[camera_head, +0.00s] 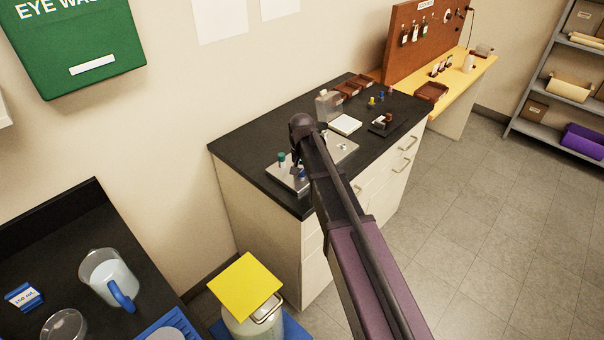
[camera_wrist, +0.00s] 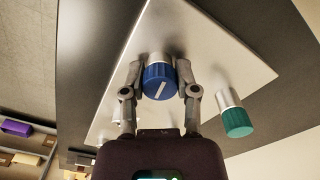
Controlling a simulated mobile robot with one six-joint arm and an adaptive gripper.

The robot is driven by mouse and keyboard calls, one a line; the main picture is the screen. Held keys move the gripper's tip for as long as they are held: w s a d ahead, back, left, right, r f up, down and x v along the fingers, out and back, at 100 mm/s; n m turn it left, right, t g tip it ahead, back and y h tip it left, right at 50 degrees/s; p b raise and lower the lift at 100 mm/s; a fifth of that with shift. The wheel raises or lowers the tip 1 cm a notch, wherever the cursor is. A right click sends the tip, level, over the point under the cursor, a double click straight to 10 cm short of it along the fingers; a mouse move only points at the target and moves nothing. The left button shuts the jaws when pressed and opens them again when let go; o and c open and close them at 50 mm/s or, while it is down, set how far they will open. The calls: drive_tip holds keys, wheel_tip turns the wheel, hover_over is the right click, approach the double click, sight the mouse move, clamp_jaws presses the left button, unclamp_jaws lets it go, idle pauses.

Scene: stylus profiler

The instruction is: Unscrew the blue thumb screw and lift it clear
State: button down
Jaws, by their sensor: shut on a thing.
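The blue thumb screw (camera_wrist: 159,80) has a ribbed blue head with a white line and a silver collar behind it. In the wrist view my gripper (camera_wrist: 159,88) has a finger on each side of the blue head and is shut on it. The screw is over the light metal plate (camera_wrist: 208,62); I cannot tell whether its lower end is still in the plate. In the head view my arm largely hides the screw, and a small blue patch (camera_head: 300,171) shows beside it. A green thumb screw (camera_wrist: 236,121) stands on the plate to the right, apart from my gripper.
The green screw (camera_head: 282,157) also shows in the head view, near the left end of the metal plate (camera_head: 290,183). The plate lies on a black bench top (camera_head: 245,147). A white pad (camera_head: 345,124) and small coloured items are farther back.

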drive_tip(key=n, duration=0.7)
drive_tip(key=shift+n, duration=1)
drive_tip(key=n, duration=0.4)
drive_tip(key=shift+n, duration=2.6)
drive_tip(key=shift+n, duration=1.1)
drive_tip(key=n, duration=0.7)
